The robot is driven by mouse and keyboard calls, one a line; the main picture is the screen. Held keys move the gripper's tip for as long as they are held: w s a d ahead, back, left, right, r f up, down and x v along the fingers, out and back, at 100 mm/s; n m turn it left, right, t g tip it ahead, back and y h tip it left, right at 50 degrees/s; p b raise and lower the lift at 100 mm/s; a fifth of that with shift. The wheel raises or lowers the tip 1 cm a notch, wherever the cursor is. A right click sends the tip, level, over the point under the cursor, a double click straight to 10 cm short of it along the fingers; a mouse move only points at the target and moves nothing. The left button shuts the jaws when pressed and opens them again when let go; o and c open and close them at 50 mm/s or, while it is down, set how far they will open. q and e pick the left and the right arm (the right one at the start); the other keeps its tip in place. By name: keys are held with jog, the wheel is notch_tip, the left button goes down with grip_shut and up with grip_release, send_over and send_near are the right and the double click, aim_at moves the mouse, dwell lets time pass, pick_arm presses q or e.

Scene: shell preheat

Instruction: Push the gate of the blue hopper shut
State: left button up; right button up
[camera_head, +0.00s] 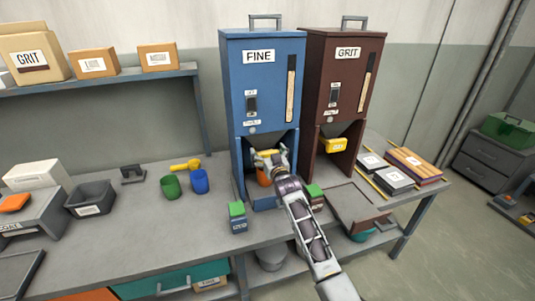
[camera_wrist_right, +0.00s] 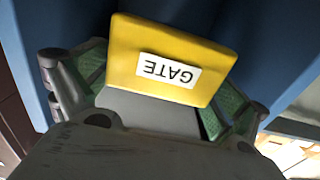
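The blue hopper (camera_head: 263,85), labelled FINE, stands at the back of the bench. Its yellow gate (camera_head: 265,153) shows at the lower opening, partly hidden by my right gripper (camera_head: 270,161). In the right wrist view the gate (camera_wrist_right: 175,60) fills the upper middle, its GATE label upside down. My right gripper's fingers (camera_wrist_right: 152,88) are spread wide, one to each side of the gate; I cannot tell whether they touch it. An orange cup (camera_head: 263,179) sits below the gate, partly hidden. My left gripper is not in view.
The brown GRIT hopper (camera_head: 338,90), with its own yellow gate (camera_head: 335,145), stands close on the right. A green-topped box (camera_head: 238,217), a green cup (camera_head: 171,187) and a blue cup (camera_head: 200,181) stand on the bench. The bench front left of centre is clear.

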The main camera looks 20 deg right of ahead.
jog(key=shift+s, duration=0.15)
jog(key=shift+s, duration=0.15)
jog(key=s, duration=1.1)
jog(key=shift+s+d, duration=0.2)
jog(key=shift+s, duration=0.15)
dwell(0.4)
dwell(0.4)
